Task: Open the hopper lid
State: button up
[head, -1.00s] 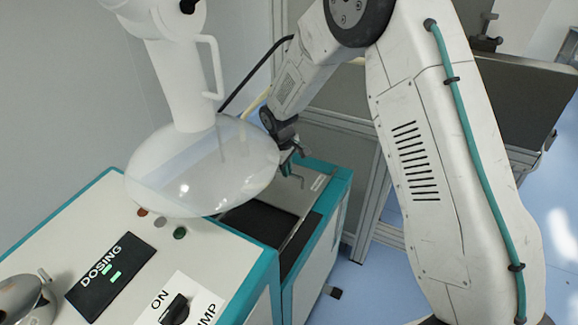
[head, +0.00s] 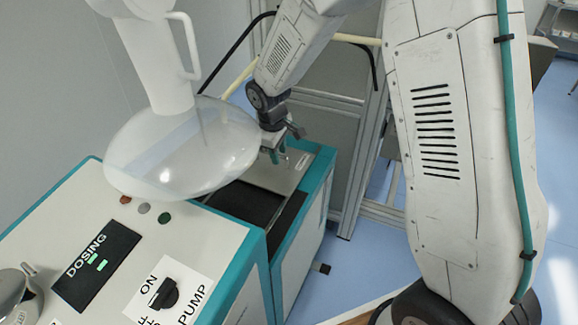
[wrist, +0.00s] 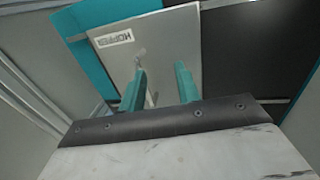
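The hopper lid (head: 265,178) is a flat grey metal plate on the teal-edged hopper box. It also shows in the wrist view (wrist: 163,35) with a HOPPER label. It lies flat, closed over part of the box. A small thin handle (wrist: 140,62) stands on the lid, close to the tip of the left finger; I cannot tell whether they touch. My gripper (head: 274,152) is just above the lid. In the wrist view my gripper (wrist: 161,72) has its two teal fingers apart, with only lid surface and the handle's area between and beyond them.
A dosing cabinet (head: 215,232) with a pump switch (head: 164,293) stands in front of the hopper. A clear rounded vessel (head: 180,150) hangs over it, left of my gripper. A metal frame (head: 365,150) stands behind. Blue floor (head: 350,275) is free on the right.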

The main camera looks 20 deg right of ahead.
jog(key=s, duration=0.8)
jog(key=shift+s+d+r, duration=0.15)
jog(key=shift+d+r, duration=0.05)
jog(key=shift+r, duration=0.15)
